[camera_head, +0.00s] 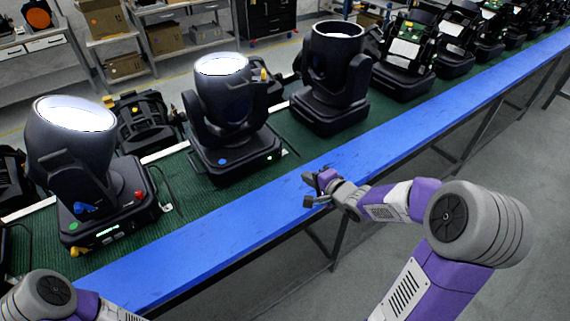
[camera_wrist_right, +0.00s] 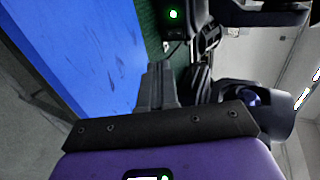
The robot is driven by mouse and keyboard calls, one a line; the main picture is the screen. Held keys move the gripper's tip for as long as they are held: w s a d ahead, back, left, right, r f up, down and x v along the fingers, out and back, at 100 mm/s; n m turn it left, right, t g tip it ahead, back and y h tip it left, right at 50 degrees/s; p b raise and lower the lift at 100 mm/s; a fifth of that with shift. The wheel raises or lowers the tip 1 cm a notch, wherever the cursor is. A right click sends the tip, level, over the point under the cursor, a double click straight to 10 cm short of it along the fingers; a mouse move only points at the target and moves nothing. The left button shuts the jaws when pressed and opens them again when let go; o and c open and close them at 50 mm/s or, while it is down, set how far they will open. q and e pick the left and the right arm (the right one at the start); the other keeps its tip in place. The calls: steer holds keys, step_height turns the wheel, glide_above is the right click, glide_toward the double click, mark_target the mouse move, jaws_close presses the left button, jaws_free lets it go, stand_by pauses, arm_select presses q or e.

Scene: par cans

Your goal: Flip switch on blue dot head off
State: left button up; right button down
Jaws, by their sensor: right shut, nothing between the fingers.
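The middle moving head (camera_head: 225,105) stands upright on the green mat with its lens glowing white. A blue dot (camera_head: 222,161) sits on the front of its base. The left moving head (camera_head: 75,140) also glows; its base carries a blue mark (camera_head: 82,208), a red mark and a small green display. My right gripper (camera_head: 318,190) is shut and empty over the blue table edge, right of the middle head and apart from it. Its closed fingers (camera_wrist_right: 157,85) show in the right wrist view. I cannot make out a switch. My left gripper is out of view.
A third lit head (camera_head: 333,70) stands further right, with several opened units (camera_head: 405,60) beyond it. The blue table edge (camera_head: 230,225) is clear along the front. A green light (camera_wrist_right: 174,14) shows on a dark base in the right wrist view. Shelves with boxes stand behind.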

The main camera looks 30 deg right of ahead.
steer(key=b, duration=0.5)
glide_toward(277, 159)
steer(key=x, duration=0.2)
steer(key=f+x, duration=0.1)
steer(key=x, duration=0.2)
steer(key=shift+d, duration=0.15)
steer(key=shift+w, duration=0.5)
steer(key=shift+w+f+b, duration=0.1)
steer(key=shift+f+b, duration=0.15)
steer(key=shift+b, duration=0.1)
steer(key=shift+t, duration=0.4)
steer(key=shift+r, duration=0.15)
steer(key=shift+w, duration=0.1)
